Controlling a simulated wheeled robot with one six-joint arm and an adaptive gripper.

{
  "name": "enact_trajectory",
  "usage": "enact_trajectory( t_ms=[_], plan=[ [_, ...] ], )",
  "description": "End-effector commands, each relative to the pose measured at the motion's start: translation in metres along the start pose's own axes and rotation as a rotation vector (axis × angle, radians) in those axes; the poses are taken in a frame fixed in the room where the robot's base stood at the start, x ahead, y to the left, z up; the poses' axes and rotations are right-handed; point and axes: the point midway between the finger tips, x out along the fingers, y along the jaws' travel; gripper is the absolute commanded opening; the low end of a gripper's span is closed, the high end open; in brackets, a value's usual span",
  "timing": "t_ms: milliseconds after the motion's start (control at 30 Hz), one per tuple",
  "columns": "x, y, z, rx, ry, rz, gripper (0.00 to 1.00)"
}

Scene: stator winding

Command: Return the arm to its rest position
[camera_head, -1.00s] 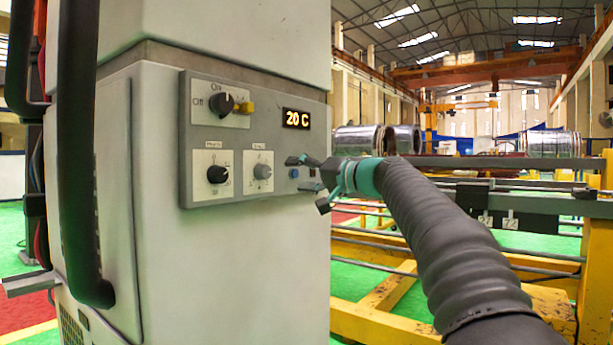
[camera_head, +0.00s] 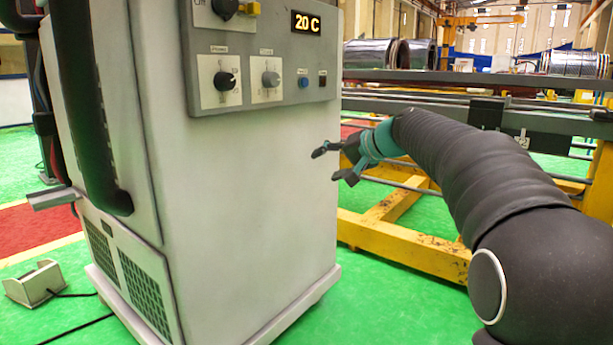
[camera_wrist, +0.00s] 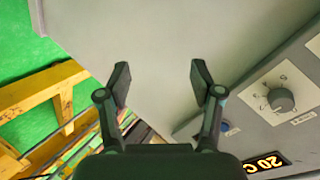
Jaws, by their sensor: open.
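My gripper (camera_head: 328,163) is open and empty in the head view. It is in front of the right part of the white cabinet (camera_head: 250,190), below the grey control panel (camera_head: 262,48). In the wrist view my gripper (camera_wrist: 158,85) shows two spread fingers with nothing between them. The cabinet's pale face (camera_wrist: 160,35) fills the view beyond the fingers. My arm in its dark sleeve reaches in from the lower right of the head view.
The panel has knobs, a blue button (camera_head: 303,82) and a display (camera_head: 306,22) reading 20 C. A yellow frame (camera_head: 400,250) with grey rails stands behind my arm. A pedal-like box (camera_head: 35,283) with a cable lies at lower left. Green floor is open at the cabinet's foot.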

Motion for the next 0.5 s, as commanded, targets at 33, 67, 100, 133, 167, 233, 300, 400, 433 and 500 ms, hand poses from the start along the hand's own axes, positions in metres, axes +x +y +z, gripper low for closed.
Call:
enact_trajectory(
  t_ms=[33, 67, 100, 133, 167, 233, 300, 400, 433, 500],
  plan=[
    [-0.009, 0.013, 0.022, 0.000, -0.029, 0.069, 0.66],
    [-0.013, 0.023, 0.035, -0.002, -0.047, 0.111, 0.66],
    [-0.020, 0.035, 0.052, -0.006, -0.068, 0.165, 0.66],
    [-0.026, 0.043, 0.065, -0.011, -0.084, 0.205, 0.66],
    [-0.033, 0.051, 0.078, -0.017, -0.099, 0.243, 0.66],
    [-0.051, 0.069, 0.109, -0.036, -0.133, 0.329, 0.66],
    [-0.071, 0.084, 0.140, -0.060, -0.165, 0.410, 0.66],
    [-0.100, 0.103, 0.181, -0.100, -0.206, 0.511, 0.66],
    [-0.109, 0.108, 0.193, -0.113, -0.216, 0.539, 0.66],
    [-0.130, 0.119, 0.220, -0.145, -0.238, 0.598, 0.66]
  ],
)
